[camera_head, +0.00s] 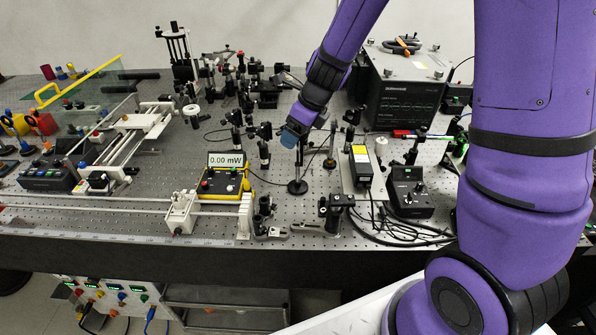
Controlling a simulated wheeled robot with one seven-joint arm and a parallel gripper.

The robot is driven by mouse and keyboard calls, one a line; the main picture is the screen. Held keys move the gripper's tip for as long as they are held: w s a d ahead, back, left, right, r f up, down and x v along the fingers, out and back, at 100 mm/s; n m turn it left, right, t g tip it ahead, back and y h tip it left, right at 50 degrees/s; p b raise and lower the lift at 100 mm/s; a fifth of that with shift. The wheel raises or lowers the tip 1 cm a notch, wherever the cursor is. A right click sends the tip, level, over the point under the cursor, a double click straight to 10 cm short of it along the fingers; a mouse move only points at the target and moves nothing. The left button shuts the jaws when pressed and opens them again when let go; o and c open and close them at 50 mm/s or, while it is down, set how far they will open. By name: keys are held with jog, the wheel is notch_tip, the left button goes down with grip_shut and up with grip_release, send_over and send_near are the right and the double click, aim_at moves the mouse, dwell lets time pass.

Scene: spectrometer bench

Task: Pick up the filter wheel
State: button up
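I cannot make out for certain which part is the filter wheel. A small white disc on a post (191,111) stands left of centre, behind the power meter. Another pale round part (381,143) stands right of centre, beside a black box. My gripper (291,138) reaches down from my purple arm to the middle of the bench. A small blue-grey piece shows at its tip; whether this is a fingertip or something held is unclear. Just below it, a thin post on a round black base (297,187) stands on the bench. The gap between the fingers is hidden.
A yellow power meter (223,181) reading 0.00 mW stands left of my gripper. Optics posts crowd the back of the perforated bench (150,215). A large black power supply (402,92) stands behind right. A small black control box (409,191) and loose cables lie front right.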

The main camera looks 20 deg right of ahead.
jog(key=shift+f, duration=0.2)
jog(key=shift+w, duration=0.1)
grip_shut()
jog(key=shift+r, duration=0.1)
